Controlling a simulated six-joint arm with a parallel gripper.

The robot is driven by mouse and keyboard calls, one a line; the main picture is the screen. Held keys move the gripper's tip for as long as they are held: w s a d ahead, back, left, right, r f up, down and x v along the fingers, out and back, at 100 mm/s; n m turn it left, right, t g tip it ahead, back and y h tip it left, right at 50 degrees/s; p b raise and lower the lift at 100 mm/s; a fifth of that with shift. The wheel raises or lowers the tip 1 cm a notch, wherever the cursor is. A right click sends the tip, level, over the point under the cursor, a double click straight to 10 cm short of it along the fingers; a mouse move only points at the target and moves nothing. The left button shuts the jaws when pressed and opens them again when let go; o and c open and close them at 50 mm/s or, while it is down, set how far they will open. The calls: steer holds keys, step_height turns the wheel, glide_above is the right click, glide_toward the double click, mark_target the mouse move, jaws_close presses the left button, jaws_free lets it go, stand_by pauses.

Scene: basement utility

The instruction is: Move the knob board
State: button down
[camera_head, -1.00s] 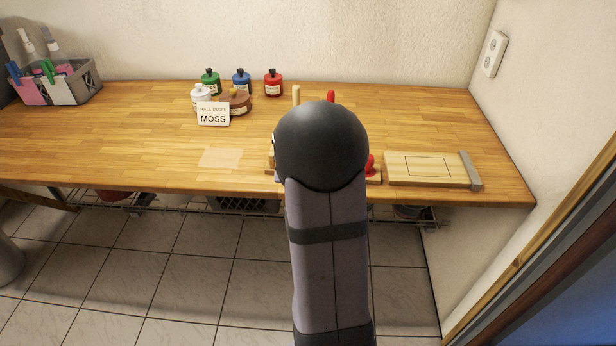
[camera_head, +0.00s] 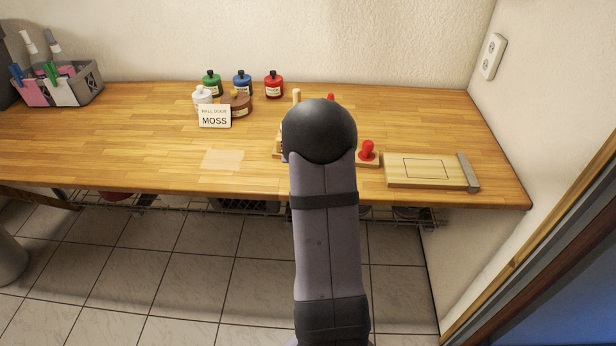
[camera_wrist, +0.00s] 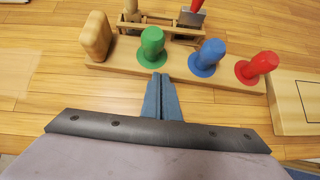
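The knob board is a long wooden bar (camera_wrist: 188,76) with a green knob (camera_wrist: 152,42), a blue knob (camera_wrist: 208,57) and a red knob (camera_wrist: 258,66) on it, and a rounded plain wooden block (camera_wrist: 97,37) at its left end. In the head view my arm hides most of it; the red knob (camera_head: 367,150) and the bar's right end (camera_head: 368,162) show. My gripper (camera_wrist: 160,77) has its two blue fingers together with nothing between them. In the wrist view the tips appear just in front of the green knob; contact cannot be told.
Right of the knob board lies a pale board (camera_head: 425,163) with an outlined rectangle and grey end bar. Behind the knob board is a wooden holder (camera_wrist: 172,28) with tools. Bottles (camera_head: 242,82) and a MOSS card (camera_head: 214,117) stand farther left. The left bench is mostly clear.

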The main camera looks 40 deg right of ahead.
steer(key=shift+a+f, duration=0.1)
steer(key=shift+s+a+f+b, duration=0.1)
steer(key=shift+s+a+b, duration=0.25)
steer(key=shift+b, duration=0.25)
steer(key=shift+s+a+r+b, duration=0.25)
steer(key=shift+s+a+b, duration=0.55)
steer(key=shift+s+a, duration=0.35)
steer(key=p+v, duration=0.3)
steer(key=v, duration=0.6)
steer(key=shift+r, duration=0.35)
steer(key=shift+a, duration=0.15)
